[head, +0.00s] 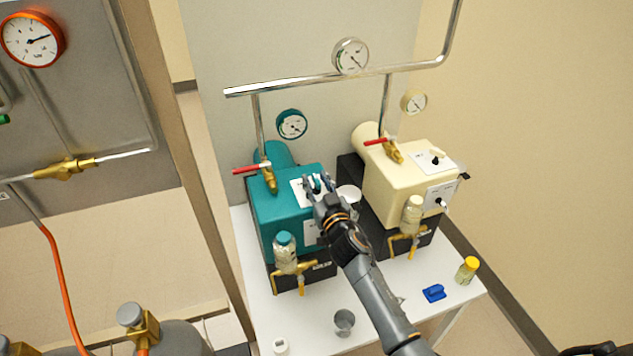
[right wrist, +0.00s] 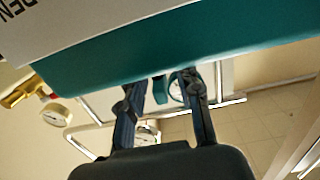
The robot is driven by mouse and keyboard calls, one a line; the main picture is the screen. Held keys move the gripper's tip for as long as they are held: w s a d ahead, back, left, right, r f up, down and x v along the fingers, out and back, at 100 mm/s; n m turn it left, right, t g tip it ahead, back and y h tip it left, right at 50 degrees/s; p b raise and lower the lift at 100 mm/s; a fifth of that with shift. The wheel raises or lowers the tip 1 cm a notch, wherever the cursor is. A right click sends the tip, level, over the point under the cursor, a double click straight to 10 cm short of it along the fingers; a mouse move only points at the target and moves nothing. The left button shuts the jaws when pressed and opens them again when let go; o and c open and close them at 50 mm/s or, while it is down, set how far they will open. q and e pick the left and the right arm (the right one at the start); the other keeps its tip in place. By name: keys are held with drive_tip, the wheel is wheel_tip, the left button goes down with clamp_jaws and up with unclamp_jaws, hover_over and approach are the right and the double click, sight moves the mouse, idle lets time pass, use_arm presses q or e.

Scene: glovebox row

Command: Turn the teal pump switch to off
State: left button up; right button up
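The teal pump (head: 290,207) stands on the left of a white table (head: 262,318). Its switch plate is on top, and a small teal switch lever (head: 317,184) shows there. My right gripper (head: 317,181) is at this plate. In the right wrist view the fingers of my right gripper (right wrist: 160,84) are apart. The small teal lever (right wrist: 159,90) shows between them, below the teal pump body (right wrist: 200,45), with a gap to each finger. I cannot make out the lever's position marking. My left gripper is not in view.
A cream pump (head: 405,180) stands close on the right. Red-handled valves (head: 268,176) and a pipe (head: 300,86) rise behind. A metal cup (head: 344,322), a blue item (head: 434,293) and a yellow-capped jar (head: 467,270) stand at the table's front.

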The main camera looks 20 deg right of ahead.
clamp_jaws()
